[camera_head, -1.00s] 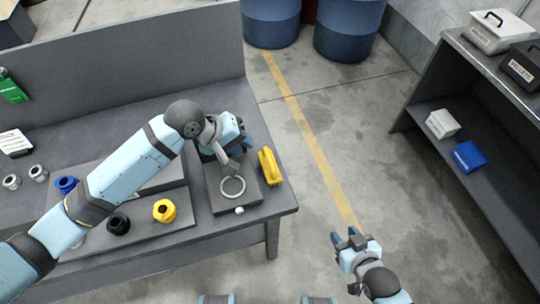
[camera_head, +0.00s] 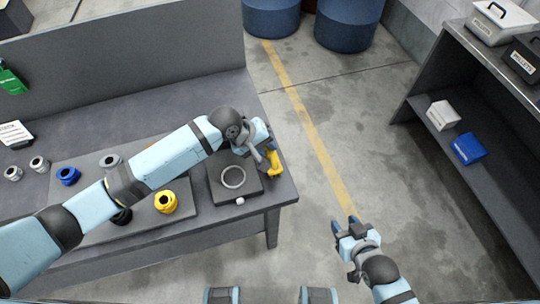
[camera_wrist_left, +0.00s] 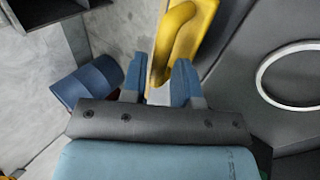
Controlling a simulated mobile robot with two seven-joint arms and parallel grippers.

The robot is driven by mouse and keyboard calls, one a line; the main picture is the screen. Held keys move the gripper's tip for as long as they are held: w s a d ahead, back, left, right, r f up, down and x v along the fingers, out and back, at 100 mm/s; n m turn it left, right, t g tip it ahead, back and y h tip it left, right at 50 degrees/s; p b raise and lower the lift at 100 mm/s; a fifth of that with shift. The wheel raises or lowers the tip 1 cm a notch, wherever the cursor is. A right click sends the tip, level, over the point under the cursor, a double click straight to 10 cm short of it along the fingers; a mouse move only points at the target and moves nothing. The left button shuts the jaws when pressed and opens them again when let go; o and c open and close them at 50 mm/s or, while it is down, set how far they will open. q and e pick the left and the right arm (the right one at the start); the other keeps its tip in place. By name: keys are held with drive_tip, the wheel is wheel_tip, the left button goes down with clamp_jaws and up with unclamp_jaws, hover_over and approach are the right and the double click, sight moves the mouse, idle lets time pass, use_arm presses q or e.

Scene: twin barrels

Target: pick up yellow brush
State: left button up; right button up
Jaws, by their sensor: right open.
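The yellow brush (camera_head: 275,164) stands at the right end of the workbench, partly hidden by my left gripper (camera_head: 266,148) in the head view. In the left wrist view the brush (camera_wrist_left: 180,42) lies ahead of my left gripper (camera_wrist_left: 160,82), with its near end between the two blue fingers. The fingers are apart, and I see no clear grip on the brush. My right gripper (camera_head: 347,226) is open and empty over the floor, right of the bench.
A dark square block with a pale ring (camera_head: 233,177) is left of the brush. Yellow (camera_head: 166,202) and blue (camera_head: 68,176) fittings are further left. A shelf with a white box (camera_head: 443,115) and blue box (camera_head: 467,148) stands at right; floor between is clear.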

use_arm(q)
drive_tip(key=shift+x, duration=1.15)
clamp_jaws()
drive_tip(key=shift+r, duration=0.1)
wheel_tip(320, 180, up, 20)
drive_tip(key=shift+b, duration=0.4)
